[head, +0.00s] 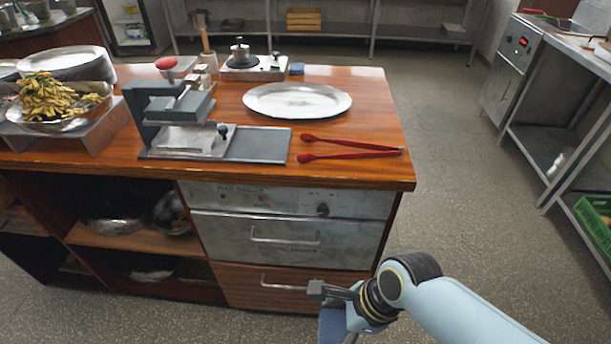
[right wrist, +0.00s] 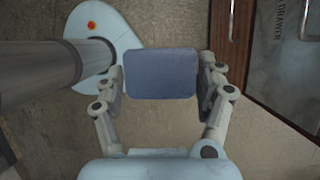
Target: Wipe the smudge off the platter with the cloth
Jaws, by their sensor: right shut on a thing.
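A pale, oval metal platter (head: 297,99) lies flat on the wooden counter. A smudge on it is too faint to make out. My right gripper (head: 334,305) is low in front of the counter, beside the bottom drawer and well below the platter. In the right wrist view, it is shut on a blue-grey rectangular cloth (right wrist: 160,74), one finger at each side. In the head view, part of the cloth (head: 332,324) shows below the gripper; the rest is hidden or cut off. My left gripper is not in view.
Red tongs (head: 350,149) lie in front of the platter near the counter's right edge. A grey press (head: 190,125) stands left of it, and a small scale (head: 253,66) stands behind. A bowl of fries (head: 60,100) is at far left. The floor to the right is open.

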